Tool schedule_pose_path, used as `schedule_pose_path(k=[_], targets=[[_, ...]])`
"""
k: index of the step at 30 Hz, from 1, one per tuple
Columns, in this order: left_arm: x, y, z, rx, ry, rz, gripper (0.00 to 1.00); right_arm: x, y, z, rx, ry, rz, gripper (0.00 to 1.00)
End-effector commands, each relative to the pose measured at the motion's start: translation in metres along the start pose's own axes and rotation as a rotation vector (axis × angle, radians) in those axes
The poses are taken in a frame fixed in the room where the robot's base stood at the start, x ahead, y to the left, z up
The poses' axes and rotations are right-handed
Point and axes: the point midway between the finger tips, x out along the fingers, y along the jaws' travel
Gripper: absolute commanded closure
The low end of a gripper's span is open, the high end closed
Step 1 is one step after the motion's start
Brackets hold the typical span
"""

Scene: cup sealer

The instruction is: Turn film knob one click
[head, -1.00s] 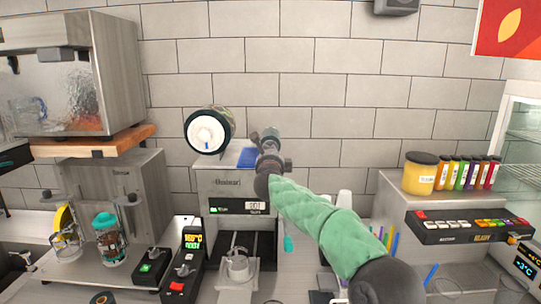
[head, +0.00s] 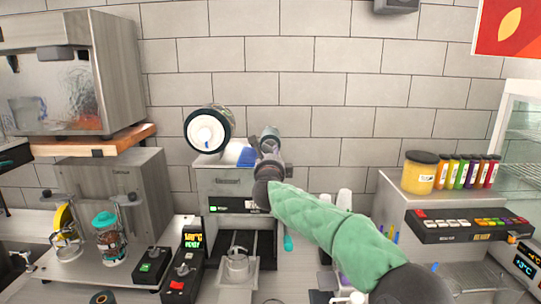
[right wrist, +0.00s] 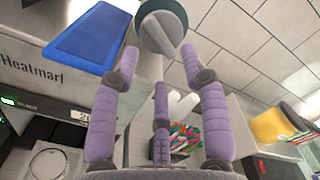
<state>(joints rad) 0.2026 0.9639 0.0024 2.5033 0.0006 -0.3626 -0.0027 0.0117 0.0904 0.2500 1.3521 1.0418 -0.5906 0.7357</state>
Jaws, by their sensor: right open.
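The film knob (right wrist: 162,30) is a grey round knob with a raised ridge across its face, seen at the top of the right wrist view. In the head view, a dark teal round part (head: 269,132) shows just beyond my gripper. My right gripper (right wrist: 160,52) is open, with one purple fingertip near each side of the knob's lower edge. I cannot tell whether they touch it. It also shows in the head view (head: 268,150) above the sealer's right side. The cup sealer (head: 228,184) is grey, with a white-cored film roll (head: 207,131) on top. My left gripper is not in view.
A blue pad (right wrist: 93,38) lies on the sealer's top, left of the fingers. A clear cup (head: 237,266) stands at the sealer's front. A topping station with a yellow jar (head: 420,173) is on the right. A tiled wall stands behind.

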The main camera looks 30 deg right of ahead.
Motion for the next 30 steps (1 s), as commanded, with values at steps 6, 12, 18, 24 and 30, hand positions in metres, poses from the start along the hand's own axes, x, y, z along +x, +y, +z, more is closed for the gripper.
schedule_pose_path(k=[6, 12, 18, 24, 30], targets=[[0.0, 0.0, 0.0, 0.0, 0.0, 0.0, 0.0, -0.038, -0.001, 0.0, 0.001, -0.001, 0.0, 0.55], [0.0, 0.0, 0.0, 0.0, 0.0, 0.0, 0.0, -0.065, 0.001, 0.0, 0.0, -0.001, 0.001, 0.55], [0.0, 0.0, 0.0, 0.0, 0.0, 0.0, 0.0, -0.077, 0.001, -0.001, 0.0, 0.0, 0.001, 0.55], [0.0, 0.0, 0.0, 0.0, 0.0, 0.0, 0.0, -0.078, 0.001, -0.001, 0.0, 0.001, 0.001, 0.55], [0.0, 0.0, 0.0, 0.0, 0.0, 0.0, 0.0, -0.078, 0.001, -0.001, 0.0, 0.001, 0.001, 0.55]])
